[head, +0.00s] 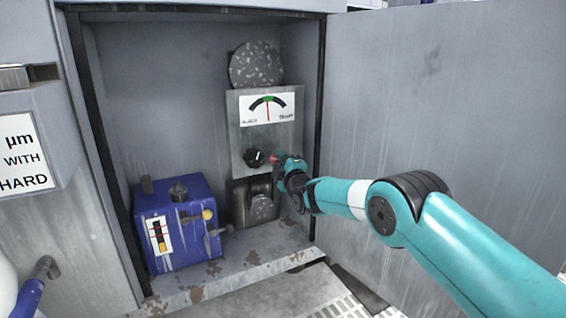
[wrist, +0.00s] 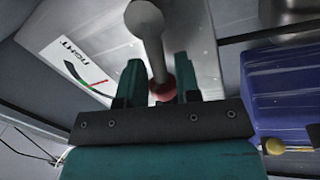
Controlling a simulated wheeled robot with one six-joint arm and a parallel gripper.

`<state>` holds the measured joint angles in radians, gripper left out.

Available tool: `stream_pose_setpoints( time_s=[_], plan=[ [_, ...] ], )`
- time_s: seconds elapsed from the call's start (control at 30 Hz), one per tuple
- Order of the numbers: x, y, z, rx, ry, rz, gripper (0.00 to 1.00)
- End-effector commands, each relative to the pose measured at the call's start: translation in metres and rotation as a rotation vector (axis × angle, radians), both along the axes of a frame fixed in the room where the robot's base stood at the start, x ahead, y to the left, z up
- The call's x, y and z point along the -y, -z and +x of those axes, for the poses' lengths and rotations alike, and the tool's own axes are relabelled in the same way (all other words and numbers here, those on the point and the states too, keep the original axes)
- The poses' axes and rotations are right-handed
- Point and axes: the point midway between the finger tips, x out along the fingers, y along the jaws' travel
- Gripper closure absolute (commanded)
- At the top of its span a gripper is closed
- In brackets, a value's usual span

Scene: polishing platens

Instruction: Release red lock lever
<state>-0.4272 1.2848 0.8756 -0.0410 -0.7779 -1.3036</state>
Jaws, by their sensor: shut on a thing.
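The red lock lever shows in the head view as a small red tip (head: 274,159) beside a dark pivot (head: 253,158), on the metal panel below the dial. In the wrist view its pale grey shaft (wrist: 155,52) runs down from a rounded end to a red knob (wrist: 163,91). My gripper (head: 281,162) reaches it from the right in the head view. In the wrist view my gripper (wrist: 160,82) has its two teal fingers on either side of the lever's red end, shut on it. The fingers' contact with the knob is partly hidden.
A white dial (head: 267,109) has its red needle upright near the green zone. A blue box (head: 180,225) with a yellow knob stands left in the open cabinet (head: 160,85). A speckled grey disc (head: 256,65) sits above the panel. The cabinet's right wall is near my arm.

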Motion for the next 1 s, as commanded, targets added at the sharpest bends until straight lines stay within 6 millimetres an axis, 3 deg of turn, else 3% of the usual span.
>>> stream_pose_setpoints(
  time_s=[0.03, 0.1, 0.13, 0.57, 0.77, 1.0],
  plan=[
    [-0.002, 0.002, -0.001, -0.006, -0.005, 0.001, 0.62],
    [-0.002, 0.002, -0.001, -0.005, -0.004, 0.000, 0.46],
    [-0.001, 0.002, -0.001, -0.004, -0.004, 0.001, 0.44],
    [0.004, 0.000, -0.006, -0.004, -0.001, 0.001, 0.44],
    [0.015, 0.002, -0.029, -0.007, -0.001, 0.001, 0.44],
    [0.036, 0.011, -0.072, -0.007, -0.002, -0.001, 0.44]
  ],
)
